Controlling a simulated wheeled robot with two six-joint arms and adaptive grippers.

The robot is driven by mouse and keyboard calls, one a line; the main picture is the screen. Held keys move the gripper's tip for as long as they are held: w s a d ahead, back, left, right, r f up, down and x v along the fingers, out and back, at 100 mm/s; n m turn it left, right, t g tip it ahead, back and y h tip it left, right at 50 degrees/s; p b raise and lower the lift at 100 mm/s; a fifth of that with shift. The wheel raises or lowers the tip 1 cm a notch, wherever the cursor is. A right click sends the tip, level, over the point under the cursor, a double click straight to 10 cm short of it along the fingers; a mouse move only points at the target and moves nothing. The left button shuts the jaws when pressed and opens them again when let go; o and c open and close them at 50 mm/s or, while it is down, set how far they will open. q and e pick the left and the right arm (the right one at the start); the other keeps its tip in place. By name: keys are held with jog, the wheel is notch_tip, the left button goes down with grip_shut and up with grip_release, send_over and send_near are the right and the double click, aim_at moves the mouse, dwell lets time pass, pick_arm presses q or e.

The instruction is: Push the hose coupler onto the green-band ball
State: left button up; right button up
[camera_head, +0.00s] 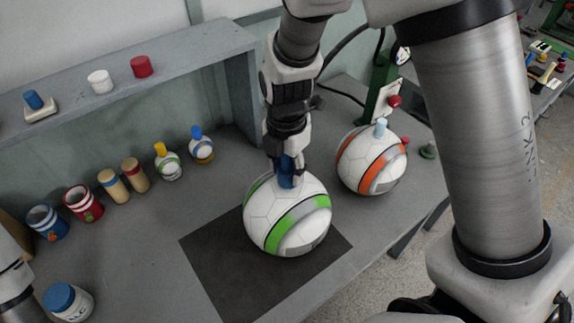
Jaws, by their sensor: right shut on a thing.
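The green-band ball (266,215), white with green and grey bands, sits on a dark mat (215,264) on the grey workbench. My right gripper (287,160) points down over the top of this ball. It is shut on a blue piece, which looks like the hose coupler (288,176). The coupler's lower end is at the ball's top; I cannot tell how far it is pushed on. The fingers hide part of the coupler. My left gripper is not in view; only a part of my left arm shows at the left edge.
An orange-band ball (357,160) with a pale blue piece on top stands close behind to the right. A green stand (384,82) with a gauge is behind it. Bottles, pegs and cups line the left; a blue-lidded jar (70,302) is front left. A shelf (190,60) holds small caps.

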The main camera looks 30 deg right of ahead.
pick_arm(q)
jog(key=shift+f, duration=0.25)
pick_arm(e)
jog(key=shift+f, duration=0.25)
jog(key=o, duration=1.2)
notch_tip(320, 180, up, 8)
jog(key=shift+r, duration=0.1)
